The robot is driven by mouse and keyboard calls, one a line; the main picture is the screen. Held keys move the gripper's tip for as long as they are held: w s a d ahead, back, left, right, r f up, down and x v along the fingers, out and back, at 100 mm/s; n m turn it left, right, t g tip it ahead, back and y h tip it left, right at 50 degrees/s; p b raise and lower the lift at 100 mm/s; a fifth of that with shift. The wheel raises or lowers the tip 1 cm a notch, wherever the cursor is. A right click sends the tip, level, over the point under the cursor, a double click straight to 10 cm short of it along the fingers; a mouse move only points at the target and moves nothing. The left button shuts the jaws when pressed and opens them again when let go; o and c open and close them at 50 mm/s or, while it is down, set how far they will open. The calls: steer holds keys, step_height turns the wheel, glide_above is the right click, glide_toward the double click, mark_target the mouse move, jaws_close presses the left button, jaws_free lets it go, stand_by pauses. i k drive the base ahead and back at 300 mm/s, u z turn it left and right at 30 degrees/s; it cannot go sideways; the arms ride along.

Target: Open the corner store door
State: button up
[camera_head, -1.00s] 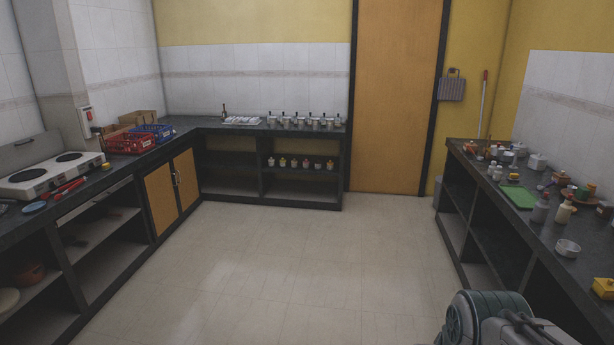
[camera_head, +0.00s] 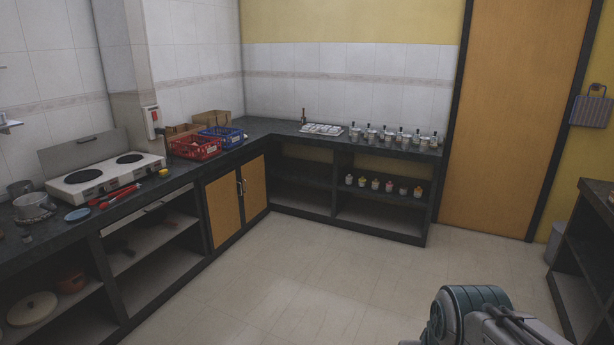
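A low cupboard with two orange-yellow doors (camera_head: 237,199) stands under the left counter, near the room's corner. Both doors look shut, and their metal handles (camera_head: 241,186) sit close together at the middle seam. A tall orange-yellow door (camera_head: 512,120) in a dark frame stands in the back wall at the right, and it looks shut. I cannot tell from the picture which is called the corner store. Part of my arm shows at the lower right, well away from the cupboard. My gripper is not in view.
The tiled floor (camera_head: 300,285) is clear in front of the cupboard. The counter holds a hotplate (camera_head: 106,180), a red basket (camera_head: 194,147), a blue basket (camera_head: 222,134) and several steel canisters (camera_head: 388,138). Another dark counter (camera_head: 592,215) stands at the right edge.

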mark_target(252, 171)
steer(key=u, duration=0.3)
steer(key=i, duration=1.75)
steer(key=u, duration=0.35)
steer(key=i, duration=3.7)
steer(key=z, duration=0.1)
